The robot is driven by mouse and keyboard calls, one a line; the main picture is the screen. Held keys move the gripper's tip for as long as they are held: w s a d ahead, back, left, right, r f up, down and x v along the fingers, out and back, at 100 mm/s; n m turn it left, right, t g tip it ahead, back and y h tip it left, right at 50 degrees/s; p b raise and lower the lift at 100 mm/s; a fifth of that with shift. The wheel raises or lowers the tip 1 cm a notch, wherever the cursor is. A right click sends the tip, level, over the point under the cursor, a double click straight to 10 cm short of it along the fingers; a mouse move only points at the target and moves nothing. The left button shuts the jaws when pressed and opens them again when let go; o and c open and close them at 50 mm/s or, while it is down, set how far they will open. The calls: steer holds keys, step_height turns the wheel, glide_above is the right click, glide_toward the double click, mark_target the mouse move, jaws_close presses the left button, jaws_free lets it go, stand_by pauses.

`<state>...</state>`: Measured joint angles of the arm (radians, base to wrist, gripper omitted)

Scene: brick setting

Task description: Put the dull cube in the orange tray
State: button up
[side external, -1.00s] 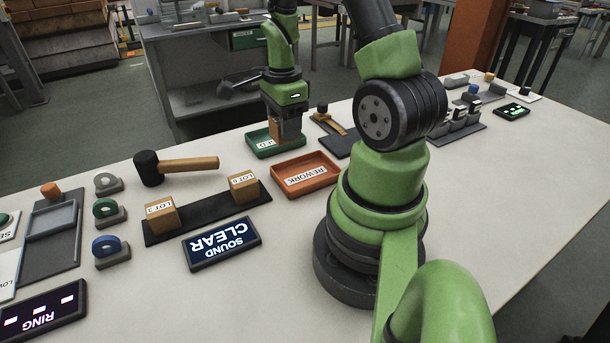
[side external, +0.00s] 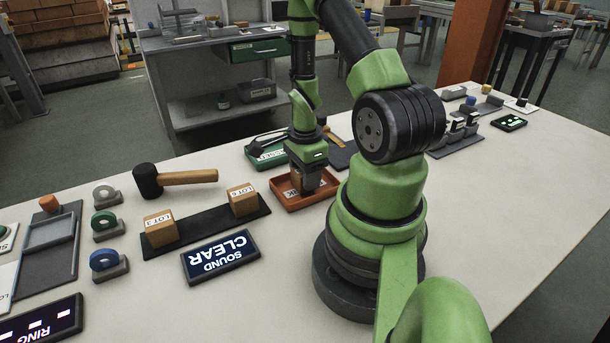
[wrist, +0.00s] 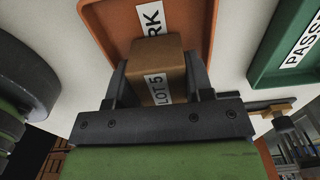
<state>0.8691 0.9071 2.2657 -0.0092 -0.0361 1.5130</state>
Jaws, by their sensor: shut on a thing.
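A tan cube labelled LOT 5 (wrist: 157,70) is between the fingers of my gripper (wrist: 157,88) in the wrist view. My gripper is shut on it. In the side view my gripper (side external: 304,190) is over the orange tray (side external: 281,197), which is marked REWORK and also shows in the wrist view (wrist: 195,22). The cube is mostly hidden by the gripper in the side view. I cannot tell whether it touches the tray floor. Two more tan cubes, LOT 3 (side external: 160,231) and LOT 6 (side external: 243,200), sit on a dark strip to the left.
A green tray (side external: 266,152) stands just behind the orange one and shows at right in the wrist view (wrist: 262,75). A mallet (side external: 172,178) lies at left. A SOUND CLEAR display (side external: 220,256) is in front. Open table lies between the display and my base.

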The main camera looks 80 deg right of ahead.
steer(key=shift+f, duration=0.25)
steer(key=shift+f, duration=0.15)
steer(key=o, duration=1)
